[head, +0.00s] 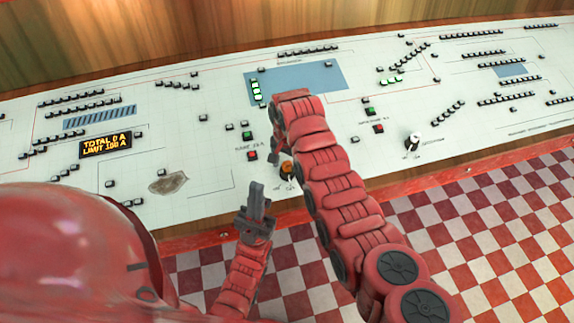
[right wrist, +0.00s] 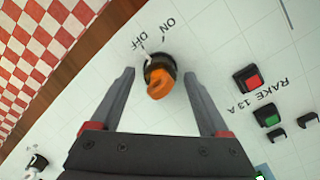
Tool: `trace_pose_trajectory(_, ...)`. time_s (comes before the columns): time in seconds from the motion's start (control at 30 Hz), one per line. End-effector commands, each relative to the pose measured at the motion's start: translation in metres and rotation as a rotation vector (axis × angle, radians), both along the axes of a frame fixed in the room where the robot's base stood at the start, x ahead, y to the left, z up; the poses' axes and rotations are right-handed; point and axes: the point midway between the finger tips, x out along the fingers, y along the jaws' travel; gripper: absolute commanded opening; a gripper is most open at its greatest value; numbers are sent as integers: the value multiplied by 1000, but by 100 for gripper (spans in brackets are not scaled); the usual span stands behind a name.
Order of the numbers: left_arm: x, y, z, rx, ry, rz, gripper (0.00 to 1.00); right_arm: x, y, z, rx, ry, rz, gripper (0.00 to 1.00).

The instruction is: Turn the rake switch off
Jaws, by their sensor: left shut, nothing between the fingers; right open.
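The rake switch is an orange knob on a dark round base (right wrist: 160,84), with ON and OFF printed beside it. It also shows in the head view (head: 287,169) near the panel's front edge. My right gripper (right wrist: 160,75) is open, with a fingertip on each side of the knob and gaps on both sides. In the head view my right arm hides most of that gripper. My left gripper (head: 256,191) is shut and empty, in front of the panel, left of the switch.
A red button (right wrist: 252,80) and a green button (right wrist: 270,118) sit by the RAKE 13 A label. A white-topped knob (head: 412,141) stands farther right. The white panel (head: 215,160) has a front edge above the checkered floor (head: 480,220).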

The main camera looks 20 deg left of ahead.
Motion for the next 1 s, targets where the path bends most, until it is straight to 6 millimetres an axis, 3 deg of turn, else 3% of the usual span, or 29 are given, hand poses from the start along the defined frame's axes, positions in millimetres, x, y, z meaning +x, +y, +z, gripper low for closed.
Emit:
trace_pose_trajectory(0.17,0,0,-10,0,0,0,0,1,0,21,3,-5,-1,79)
trace_pose_trajectory(0.3,0,0,-20,0,0,0,0,2,0,59,6,-8,-2,79)
trace_pose_trajectory(0.4,0,0,-1,0,-1,0,0,2,-1,95,4,-6,-1,79)
trace_pose_trajectory(0.6,0,0,0,0,0,0,0,2,-1,131,2,-4,0,79)
trace_pose_trajectory(0.8,0,0,-4,0,0,0,0,1,0,157,0,-2,1,79)
trace_pose_trajectory(1.0,0,0,-5,0,0,0,0,1,0,170,1,-3,-1,79)
